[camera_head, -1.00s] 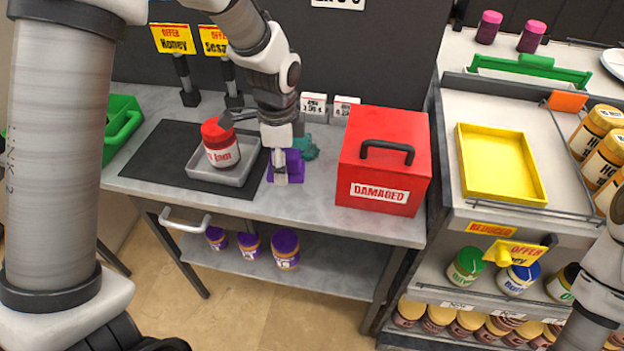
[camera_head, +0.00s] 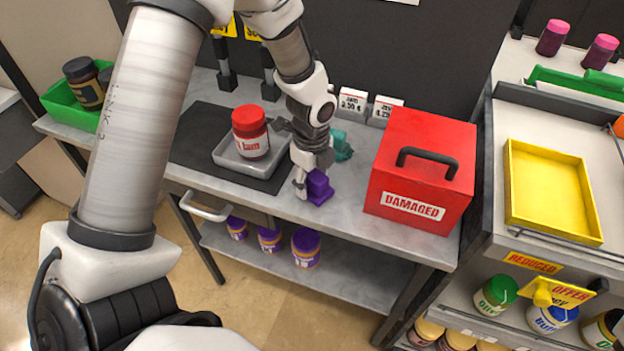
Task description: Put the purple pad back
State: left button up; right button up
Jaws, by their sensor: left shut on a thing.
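The purple pad (camera_head: 319,188) is a small stepped block at the front part of the grey table, right of the black mat. My left gripper (camera_head: 303,186) comes down from above and is shut on its left side. The fingers hide part of the pad, and I cannot tell whether its underside touches the table. My right gripper is out of view.
A red-lidded jar (camera_head: 250,132) stands in a grey tray (camera_head: 229,158) on the black mat (camera_head: 196,150), left of my gripper. A teal object (camera_head: 342,146) lies just behind the pad. A red "DAMAGED" box (camera_head: 420,165) stands to the right. Bare table lies between pad and box.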

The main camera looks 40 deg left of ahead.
pick_arm(q)
jog(key=shift+f, duration=0.2)
jog(key=o, duration=1.2)
jog(key=shift+r, duration=0.15)
notch_tip(320, 180, up, 12)
jog(key=shift+r, duration=0.1)
